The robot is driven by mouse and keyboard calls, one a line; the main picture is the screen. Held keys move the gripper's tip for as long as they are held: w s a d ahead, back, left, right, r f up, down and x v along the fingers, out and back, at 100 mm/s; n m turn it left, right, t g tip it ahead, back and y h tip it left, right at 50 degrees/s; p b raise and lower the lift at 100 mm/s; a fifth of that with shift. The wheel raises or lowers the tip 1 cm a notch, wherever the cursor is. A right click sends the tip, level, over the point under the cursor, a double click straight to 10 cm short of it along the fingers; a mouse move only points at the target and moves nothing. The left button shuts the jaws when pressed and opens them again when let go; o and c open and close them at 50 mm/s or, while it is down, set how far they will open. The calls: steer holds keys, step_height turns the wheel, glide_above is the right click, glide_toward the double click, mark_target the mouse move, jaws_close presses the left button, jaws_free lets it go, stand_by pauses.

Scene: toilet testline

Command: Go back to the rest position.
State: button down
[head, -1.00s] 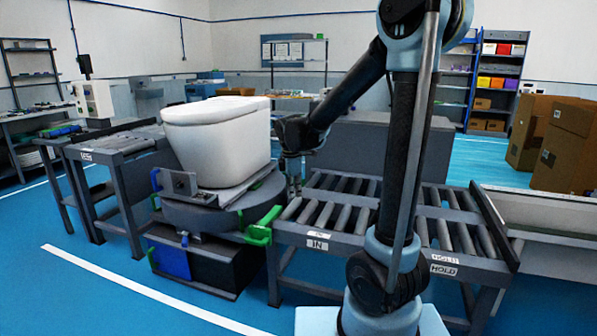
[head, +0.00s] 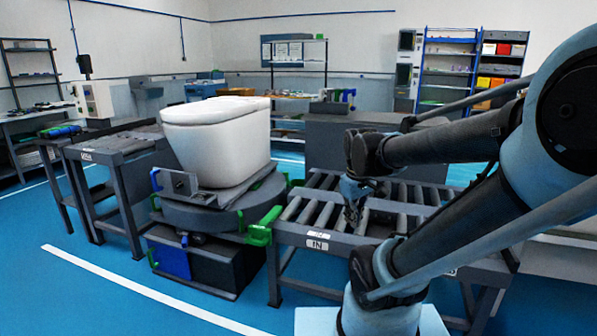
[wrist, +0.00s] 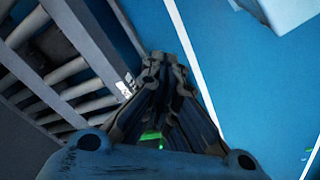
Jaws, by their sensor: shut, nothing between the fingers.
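My gripper (head: 352,212) hangs pointing down over the front part of the roller conveyor marked IN in the head view. In the wrist view my gripper (wrist: 163,62) has its fingers together, with nothing held between them. My arm is folded, with its elbow large at the right of the head view. The white toilet (head: 215,140) stands on the round turntable (head: 215,213) to the left of my gripper, clear of it.
The roller conveyor (head: 318,210) lies under my gripper. The blue floor (head: 90,285) at front left is free apart from white lines.

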steer(key=s+d+f+m, duration=0.2)
steer(key=s+f+m, duration=0.2)
steer(key=s+m, duration=0.2)
steer(key=shift+s+d+f, duration=0.4)
steer(key=shift+s, duration=0.4)
steer(key=shift+w+f, duration=0.2)
steer(key=shift+w, duration=0.25)
stand_by(0.8)
